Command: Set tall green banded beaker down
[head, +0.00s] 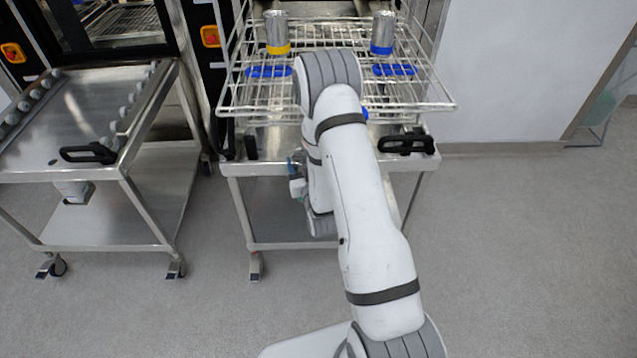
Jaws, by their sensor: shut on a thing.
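My gripper (297,186) shows only in part, beside my forearm at its left, in front of the middle cart and below rack level. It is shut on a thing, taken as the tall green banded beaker. Only a small greenish patch shows there; the beaker's shape, tilt and band are hidden by my arm. A silver beaker with a yellow band (277,33) and one with a blue band (382,33) stand on the wire rack (435,103).
Blue oval pieces (268,72) (394,70) lie in the rack. The rack is on a steel cart (233,170) with black handles (405,143). Another steel cart (95,100) stands at left. The floor at right is clear.

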